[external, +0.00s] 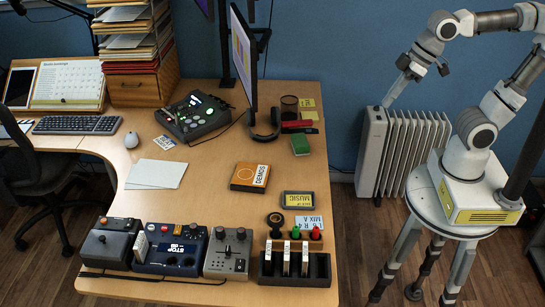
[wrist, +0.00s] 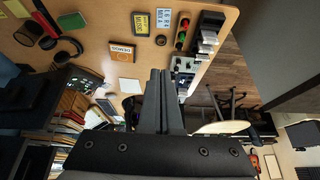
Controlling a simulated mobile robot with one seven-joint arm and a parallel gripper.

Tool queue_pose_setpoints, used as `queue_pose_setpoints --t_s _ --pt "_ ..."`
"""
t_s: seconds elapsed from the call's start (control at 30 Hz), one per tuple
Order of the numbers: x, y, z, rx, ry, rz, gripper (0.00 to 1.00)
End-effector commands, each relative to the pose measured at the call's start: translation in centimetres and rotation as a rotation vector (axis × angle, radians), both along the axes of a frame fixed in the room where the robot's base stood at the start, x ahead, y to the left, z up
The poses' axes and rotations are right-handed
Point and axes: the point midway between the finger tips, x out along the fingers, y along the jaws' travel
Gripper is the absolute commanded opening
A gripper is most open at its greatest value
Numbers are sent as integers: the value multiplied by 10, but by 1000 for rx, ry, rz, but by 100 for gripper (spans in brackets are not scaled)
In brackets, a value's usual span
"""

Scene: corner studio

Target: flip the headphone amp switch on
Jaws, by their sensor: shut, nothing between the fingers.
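My gripper (external: 388,101) is shut and empty, with its fingers pointing down by the top of the radiator, to the right of the desk. In the wrist view its two fingers (wrist: 160,75) are together. I cannot tell for sure which device is the headphone amp. A grey box with knobs (external: 229,253) stands at the desk's front edge, far from my gripper. Beside it are a dark blue unit with a lit screen (external: 171,249) and a dark box (external: 109,243). Their switch positions are too small to tell.
The white radiator (external: 398,155) stands between the desk (external: 222,215) and my base. A black holder with upright pieces (external: 295,266) is at the desk's front right corner. Headphones (external: 266,126), a monitor (external: 243,62) and an orange box (external: 249,177) are on the desk.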

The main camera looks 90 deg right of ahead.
Motion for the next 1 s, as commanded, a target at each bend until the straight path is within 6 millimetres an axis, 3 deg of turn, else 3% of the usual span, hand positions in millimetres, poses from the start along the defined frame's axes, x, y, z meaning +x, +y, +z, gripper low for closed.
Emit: queue_pose_setpoints --t_s 0.33,0.57,1.0 --pt "89 27 -4 12 50 -2 0" --pt "148 52 -20 14 80 -6 0" --pt "253 116 -86 -3 129 -14 0"
